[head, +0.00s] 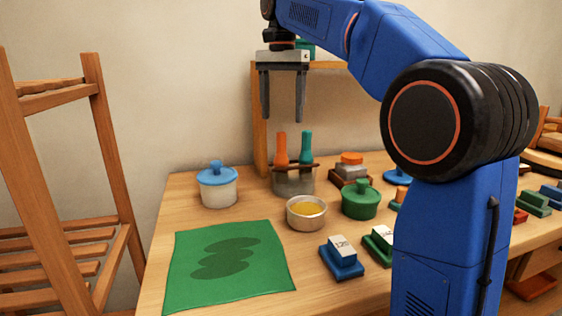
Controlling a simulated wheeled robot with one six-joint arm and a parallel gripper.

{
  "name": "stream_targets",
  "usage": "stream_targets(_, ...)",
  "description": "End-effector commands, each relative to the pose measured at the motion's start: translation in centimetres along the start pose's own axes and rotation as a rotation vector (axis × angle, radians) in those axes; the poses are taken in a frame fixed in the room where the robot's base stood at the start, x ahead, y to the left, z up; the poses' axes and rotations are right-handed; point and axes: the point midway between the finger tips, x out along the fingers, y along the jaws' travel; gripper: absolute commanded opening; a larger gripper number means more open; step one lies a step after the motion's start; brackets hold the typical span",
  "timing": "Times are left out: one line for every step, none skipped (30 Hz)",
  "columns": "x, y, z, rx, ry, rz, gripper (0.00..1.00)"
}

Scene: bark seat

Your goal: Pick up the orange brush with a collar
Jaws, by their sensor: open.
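The orange brush (281,148) stands upright in a grey holder (293,183) near the back of the table. Its lower part is hidden in the holder, so I cannot make out a collar. A teal brush (306,147) stands just to its right in the same holder. My gripper (282,119) points down with its two fingers apart and nothing between them. In the picture it is right above the orange brush's top, and the fingertips appear apart from both brushes.
A white jar with a blue lid (218,187), a bowl of yellow stuff (306,212) and a green lidded pot (360,199) stand around the holder. A green cloth (190,285) lies at the front left. A wooden shelf frame (259,120) rises behind the brushes.

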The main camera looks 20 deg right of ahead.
Motion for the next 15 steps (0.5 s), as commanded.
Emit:
stream_targets(0.9,0.1,0.1,0.0,-0.002,0.002,0.68)
stream_targets(1.4,0.1,0.1,0.0,-0.001,0.002,0.68)
stream_targets(2.1,0.1,0.1,0.0,-0.002,0.002,0.68)
stream_targets(2.6,0.1,0.1,0.0,-0.001,0.002,0.68)
stream_targets(3.2,0.1,0.1,0.0,-0.002,0.002,0.68)
stream_targets(3.8,0.1,0.1,0.0,-0.001,0.002,0.68)
stream_targets(4.3,0.1,0.1,0.0,-0.001,0.002,0.68)
stream_targets(4.7,0.1,0.1,0.0,-0.002,0.002,0.68)
stream_targets(5.2,0.1,0.1,0.0,-0.001,0.001,0.68)
stream_targets(5.5,0.1,0.1,0.0,-0.001,0.001,0.68)
stream_targets(5.8,0.1,0.1,-0.001,-0.001,0.001,0.68)
stream_targets(6.1,0.1,0.1,-0.001,0.0,0.0,0.68)
stream_targets(6.2,0.1,0.1,-0.001,0.0,0.0,0.68)
stream_targets(6.4,0.1,0.1,-0.001,0.0,0.0,0.68)
stream_targets(6.5,0.0,0.0,-0.001,0.0,0.0,0.68)
